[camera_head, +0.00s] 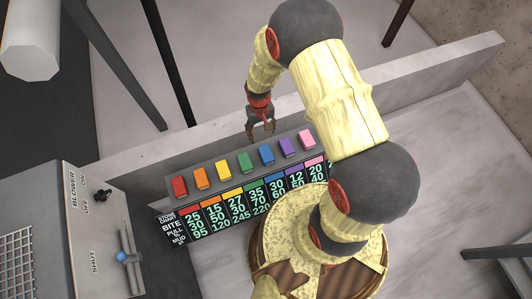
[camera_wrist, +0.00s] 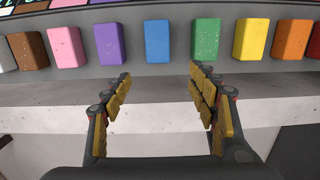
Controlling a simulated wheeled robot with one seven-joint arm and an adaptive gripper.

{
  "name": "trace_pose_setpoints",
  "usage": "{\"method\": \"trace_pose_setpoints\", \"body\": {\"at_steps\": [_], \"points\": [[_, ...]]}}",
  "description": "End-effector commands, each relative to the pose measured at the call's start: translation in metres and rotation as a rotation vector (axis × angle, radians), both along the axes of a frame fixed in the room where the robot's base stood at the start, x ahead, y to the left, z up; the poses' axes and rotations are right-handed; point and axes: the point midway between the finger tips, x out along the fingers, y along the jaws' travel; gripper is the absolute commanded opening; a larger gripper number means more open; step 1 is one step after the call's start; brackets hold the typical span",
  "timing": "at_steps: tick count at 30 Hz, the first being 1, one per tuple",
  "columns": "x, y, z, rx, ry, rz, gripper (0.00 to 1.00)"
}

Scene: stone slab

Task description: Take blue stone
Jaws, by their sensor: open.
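The blue stone (camera_head: 266,154) is a small upright block in a row of coloured stones on a grey slab, between the green and purple ones. In the wrist view the blue stone (camera_wrist: 157,41) stands near the top centre, ahead of the gap between my fingers. My gripper (camera_head: 262,128) is over the slab's back edge, just behind the blue stone. In the wrist view my gripper (camera_wrist: 160,82) has its two fingers spread apart with nothing between them. The fingers do not touch any stone.
The green stone (camera_wrist: 206,39) and purple stone (camera_wrist: 110,44) stand close on either side of the blue one. A number chart (camera_head: 240,204) lies in front of the row. A low wall (camera_head: 390,88) runs behind. A grey blower box (camera_head: 75,230) stands at left.

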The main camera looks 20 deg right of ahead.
Motion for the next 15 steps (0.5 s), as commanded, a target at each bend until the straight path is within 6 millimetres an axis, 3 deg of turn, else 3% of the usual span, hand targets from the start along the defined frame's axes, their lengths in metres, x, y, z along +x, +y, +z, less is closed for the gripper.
{"method": "trace_pose_setpoints", "body": {"at_steps": [1, 4, 15], "points": [[-0.008, 0.000, -0.021, 0.000, 0.023, 0.000, 0.59], [-0.019, 0.000, -0.047, -0.001, 0.046, 0.000, 0.59], [-0.029, -0.001, -0.090, -0.001, 0.058, 0.000, 0.59]]}}
